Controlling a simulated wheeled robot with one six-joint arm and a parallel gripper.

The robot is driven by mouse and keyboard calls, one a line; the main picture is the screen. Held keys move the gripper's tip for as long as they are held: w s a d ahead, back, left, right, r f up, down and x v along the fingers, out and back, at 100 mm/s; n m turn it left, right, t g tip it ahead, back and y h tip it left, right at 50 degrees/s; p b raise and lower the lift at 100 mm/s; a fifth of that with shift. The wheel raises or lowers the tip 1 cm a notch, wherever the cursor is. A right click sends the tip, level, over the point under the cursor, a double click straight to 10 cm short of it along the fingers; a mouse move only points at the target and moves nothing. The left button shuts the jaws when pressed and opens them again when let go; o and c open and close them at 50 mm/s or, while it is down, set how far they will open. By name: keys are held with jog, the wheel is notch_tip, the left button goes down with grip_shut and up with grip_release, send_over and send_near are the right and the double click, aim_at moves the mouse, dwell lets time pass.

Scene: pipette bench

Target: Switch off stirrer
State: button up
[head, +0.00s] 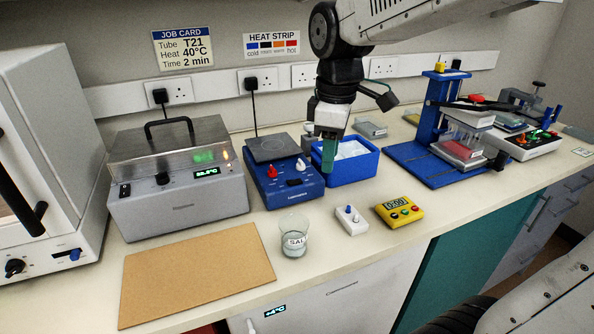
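The stirrer (284,196) is a blue box with a dark square top plate (272,148). Its sloping front carries a red knob (272,171), a white knob (300,165) and a small black switch or display (294,182). I cannot read whether it is on. My gripper (328,168) points down with green fingers, just right of the stirrer and in front of the blue ice box. The fingers overlap in this view, so their opening is hidden. I see nothing held below them.
A metal-lidded heater (180,207) stands left of the stirrer. The blue box (352,172) with white contents is on the right. A beaker labelled SAL (294,240), a small white switch box (350,221) and a yellow timer (400,210) stand in front. A brown board (195,275) lies front left.

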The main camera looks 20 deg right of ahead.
aim_at(298, 180)
jog(key=w+a+f+n, duration=0.1)
jog(key=w+f+n, duration=0.1)
jog(key=w+n, duration=0.3)
jog(key=w+f+n, duration=0.2)
jog(key=w+f, duration=0.1)
jog(key=w, duration=0.5)
jog(key=shift+n+g, duration=0.3)
notch_tip(298, 180, down, 8)
jog(key=shift+r, duration=0.2)
grip_shut()
